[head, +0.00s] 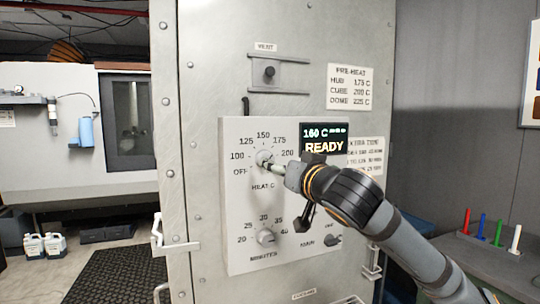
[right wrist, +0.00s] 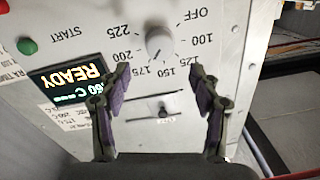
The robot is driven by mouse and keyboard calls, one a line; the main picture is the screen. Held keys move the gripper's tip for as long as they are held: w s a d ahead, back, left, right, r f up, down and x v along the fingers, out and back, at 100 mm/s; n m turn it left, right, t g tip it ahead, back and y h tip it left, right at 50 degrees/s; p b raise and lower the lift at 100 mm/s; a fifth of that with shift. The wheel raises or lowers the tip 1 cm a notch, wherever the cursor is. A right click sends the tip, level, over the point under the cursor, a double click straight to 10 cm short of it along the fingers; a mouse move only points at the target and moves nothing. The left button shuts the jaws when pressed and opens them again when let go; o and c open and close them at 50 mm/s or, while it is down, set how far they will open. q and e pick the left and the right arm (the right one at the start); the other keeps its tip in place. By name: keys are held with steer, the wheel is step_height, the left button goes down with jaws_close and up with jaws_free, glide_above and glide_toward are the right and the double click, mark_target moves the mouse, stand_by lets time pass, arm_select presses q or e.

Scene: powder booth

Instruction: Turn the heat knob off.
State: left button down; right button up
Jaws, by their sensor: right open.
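The round grey heat knob (head: 264,158) is on the light control panel, ringed by marks from OFF through 100 up to 200. It also shows in the right wrist view (right wrist: 158,42), where the dial appears upside down. Its pointer seems to lie near the 150 to 175 marks. My right gripper (head: 277,168) is at the knob's lower right in the head view and hides part of the dial. In the right wrist view its two fingers (right wrist: 160,70) are spread apart, with the knob beyond the gap between them. Contact cannot be told. My left gripper is not in view.
The display (head: 324,139) reads 160 C and READY. Below are the minutes knob (head: 265,237) and a small switch (head: 333,239). A vent slider (head: 269,73) is above the panel. A green button (right wrist: 27,46) shows by START in the right wrist view.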

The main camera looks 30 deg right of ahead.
arm_select(q)
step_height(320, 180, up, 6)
steer(key=p, duration=0.4)
steer(key=shift+p, duration=0.35)
arm_select(e)
steer(key=x, duration=0.7)
steer(key=shift+w, duration=0.35)
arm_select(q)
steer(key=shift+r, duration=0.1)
arm_select(e)
steer(key=shift+d, duration=0.1)
steer(key=c, duration=1.1)
